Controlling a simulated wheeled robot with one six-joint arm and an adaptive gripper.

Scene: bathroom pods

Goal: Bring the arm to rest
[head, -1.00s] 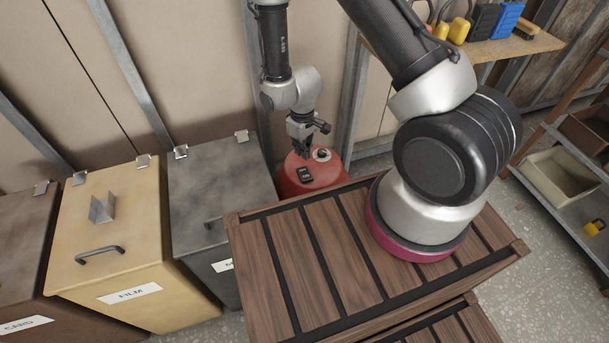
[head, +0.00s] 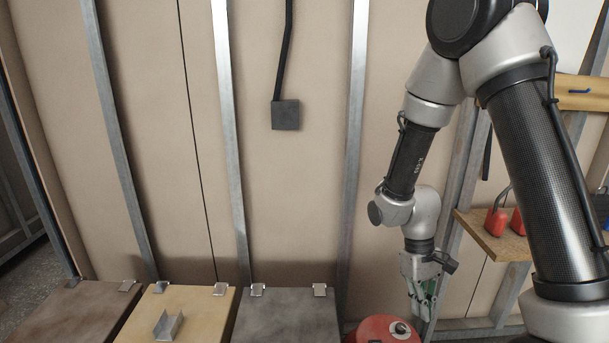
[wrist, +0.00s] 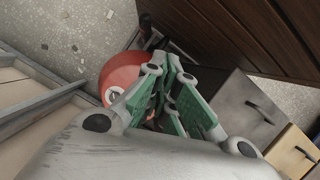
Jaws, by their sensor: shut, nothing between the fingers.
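My gripper (head: 425,308) hangs fingers-down at the lower right of the head view, in front of the wall panels. It is shut and empty. In the wrist view, its green-padded fingers (wrist: 168,82) point at the floor area, with a red round container (wrist: 118,72) just beyond them. The same red container (head: 378,330) shows at the bottom edge of the head view, left of the gripper. The gap between fingers and container is hard to judge. My arm is bent, with its elbow high at the upper right.
Lidded bins in brown (head: 75,312), yellow (head: 200,302) and grey (head: 287,315) stand along the wall at lower left. A wooden shelf (head: 500,240) with red items is at right. A grey box (head: 286,115) hangs on the wall. Dark wood slats (wrist: 245,35) show in the wrist view.

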